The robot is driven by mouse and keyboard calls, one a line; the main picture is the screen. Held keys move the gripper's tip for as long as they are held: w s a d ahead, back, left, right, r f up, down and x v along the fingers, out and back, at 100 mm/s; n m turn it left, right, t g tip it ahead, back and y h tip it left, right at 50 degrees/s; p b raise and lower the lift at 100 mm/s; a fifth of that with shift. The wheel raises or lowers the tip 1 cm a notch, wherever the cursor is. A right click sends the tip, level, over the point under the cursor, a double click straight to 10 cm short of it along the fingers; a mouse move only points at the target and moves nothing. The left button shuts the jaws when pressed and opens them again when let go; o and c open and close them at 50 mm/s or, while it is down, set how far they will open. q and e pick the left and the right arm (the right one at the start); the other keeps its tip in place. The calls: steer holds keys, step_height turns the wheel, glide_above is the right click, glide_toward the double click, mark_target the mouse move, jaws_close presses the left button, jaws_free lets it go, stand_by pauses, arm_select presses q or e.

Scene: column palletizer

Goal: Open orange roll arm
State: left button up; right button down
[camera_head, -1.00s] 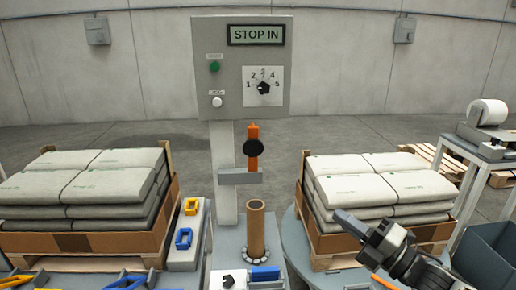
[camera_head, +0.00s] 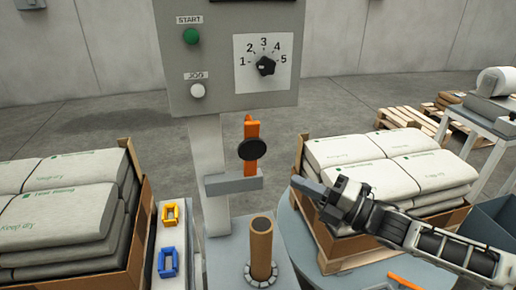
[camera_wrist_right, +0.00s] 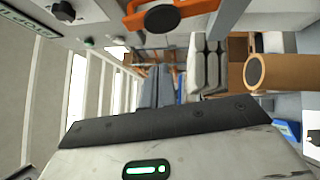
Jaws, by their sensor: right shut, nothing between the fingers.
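The orange roll arm (camera_head: 250,130) stands upright on a grey bracket (camera_head: 233,184) in front of the column, with a round black knob (camera_head: 252,149) on it. In the right wrist view the orange arm (camera_wrist_right: 190,10) lies across the top, with its black knob (camera_wrist_right: 162,19) facing me. My right gripper (camera_head: 308,188) is shut and empty, to the right of the orange arm and lower, apart from it. A brown cardboard tube (camera_head: 261,245) stands upright below the arm. My left gripper is not in view.
The grey control panel (camera_head: 178,75) with green and white buttons and a dial hangs above the arm. Stacked sacks on pallets stand at left (camera_head: 70,210) and right (camera_head: 385,160). Blue (camera_head: 168,262) and yellow (camera_head: 170,214) pieces lie on a grey block. A gap separates gripper and knob.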

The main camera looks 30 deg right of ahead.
glide_toward(248, 147)
steer(key=w+a, duration=0.1)
steer(key=a, duration=0.3)
steer(key=w, duration=0.1)
steer(key=w+d, duration=0.1)
steer(key=w, duration=0.1)
steer(key=shift+r+p, duration=0.2)
steer(key=shift+p, duration=0.15)
steer(key=shift+w+d, duration=0.1)
steer(key=shift+w, duration=0.35)
